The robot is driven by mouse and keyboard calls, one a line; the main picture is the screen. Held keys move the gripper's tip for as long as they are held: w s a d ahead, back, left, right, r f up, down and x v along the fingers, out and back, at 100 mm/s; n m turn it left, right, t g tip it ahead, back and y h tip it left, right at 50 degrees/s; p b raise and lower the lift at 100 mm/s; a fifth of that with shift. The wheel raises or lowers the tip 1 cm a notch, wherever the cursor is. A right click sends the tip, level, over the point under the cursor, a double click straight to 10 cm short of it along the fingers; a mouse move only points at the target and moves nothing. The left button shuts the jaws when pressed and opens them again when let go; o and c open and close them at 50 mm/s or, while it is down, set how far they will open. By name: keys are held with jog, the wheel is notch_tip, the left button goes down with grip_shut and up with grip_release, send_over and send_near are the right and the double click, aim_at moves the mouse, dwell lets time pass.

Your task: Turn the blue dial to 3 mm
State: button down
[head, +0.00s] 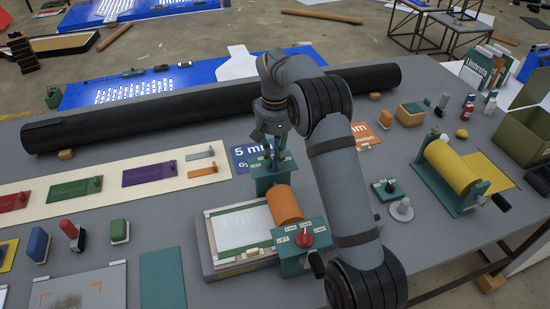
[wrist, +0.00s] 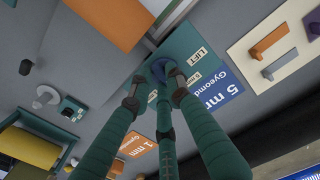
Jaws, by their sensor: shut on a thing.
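The blue dial (wrist: 159,68) sits on top of a teal end block (wrist: 182,42) marked LIFT, seen in the wrist view. My gripper (wrist: 155,80) has its dark fingertips on either side of the dial and is shut on it; the fingers hide part of it. The dial's pointer and setting cannot be read. In the head view my gripper (head: 270,138) points down over the far teal block (head: 272,172), at the far end of an orange roller (head: 285,206). The dial is mostly hidden there.
A red dial (head: 304,238) tops the near teal block (head: 300,260). A blue 5 mm card (head: 241,158) lies left of the gripper and an orange card (head: 370,136) right. A long black tube (head: 190,112) lies behind. A yellow roller (head: 452,170) stands at right.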

aim_at(275, 162)
jog(key=shift+s+m+b, duration=0.1)
jog(key=shift+m+b, duration=0.25)
jog(key=shift+m, duration=1.25)
jog(key=c, duration=1.7)
grip_release()
jog(key=shift+o, duration=0.3)
jog(key=shift+r, duration=0.1)
notch_tip(275, 162, up, 12)
